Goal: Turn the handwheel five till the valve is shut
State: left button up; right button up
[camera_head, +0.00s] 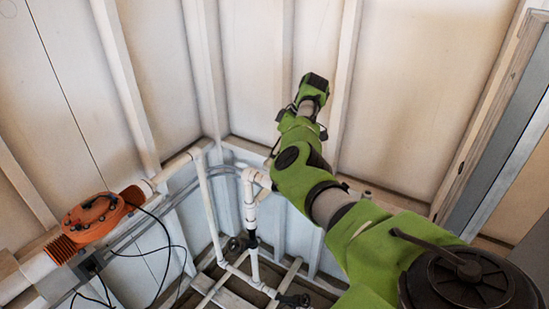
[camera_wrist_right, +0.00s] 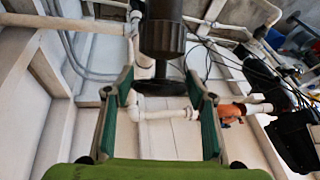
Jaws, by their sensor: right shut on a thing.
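My right gripper (camera_wrist_right: 160,76) shows in the right wrist view, its two green fingers on either side of a dark, ribbed cylindrical part (camera_wrist_right: 161,36). The fingers are closed in on this part. Small dark valve parts (camera_head: 236,243) sit low on the white pipes. My left gripper is not in view.
An orange reactor body (camera_head: 96,216) is on the white pipe at the left; it also shows in the right wrist view (camera_wrist_right: 231,112). White pipes (camera_head: 207,203) run along the corner beside my arm. Black cables (camera_head: 165,235) hang at the left. Pale panelled walls surround the corner.

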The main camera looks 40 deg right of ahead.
jog(key=shift+h, duration=0.4)
